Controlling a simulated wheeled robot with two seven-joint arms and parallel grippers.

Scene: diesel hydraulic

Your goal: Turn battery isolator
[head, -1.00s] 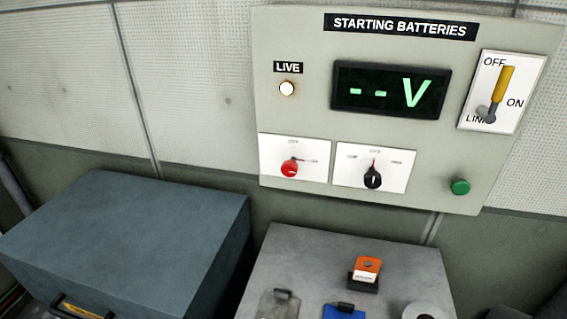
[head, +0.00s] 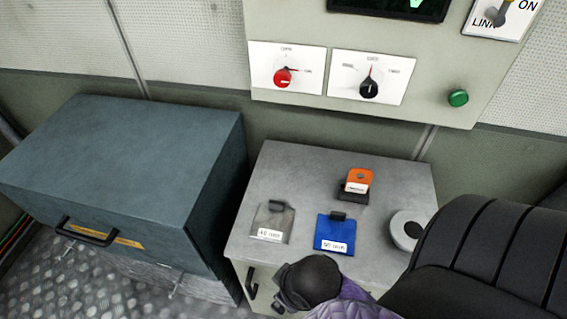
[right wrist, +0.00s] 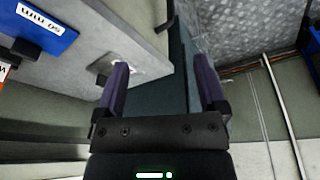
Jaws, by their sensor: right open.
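The panel carries a red rotary knob (head: 283,77) on a white plate, its mark pointing to the right. Beside it, a black rotary knob (head: 369,87) has its mark pointing up. At the top right, the foot of a lever switch (head: 500,18) shows by the words LINK and ON; its top is cut off. The labels over the knobs are too small to read. My right gripper (right wrist: 163,78) is open and empty in the right wrist view, its purple fingers apart near the cabinet's edge. My left gripper is not in view.
A grey cabinet (head: 292,170) below the panel bears a grey tag (head: 271,222), a blue tag (head: 336,232), an orange block (head: 358,178) and a white roll (head: 405,229). A blue-grey box (head: 120,150) stands left. A green button (head: 458,98) sits on the panel.

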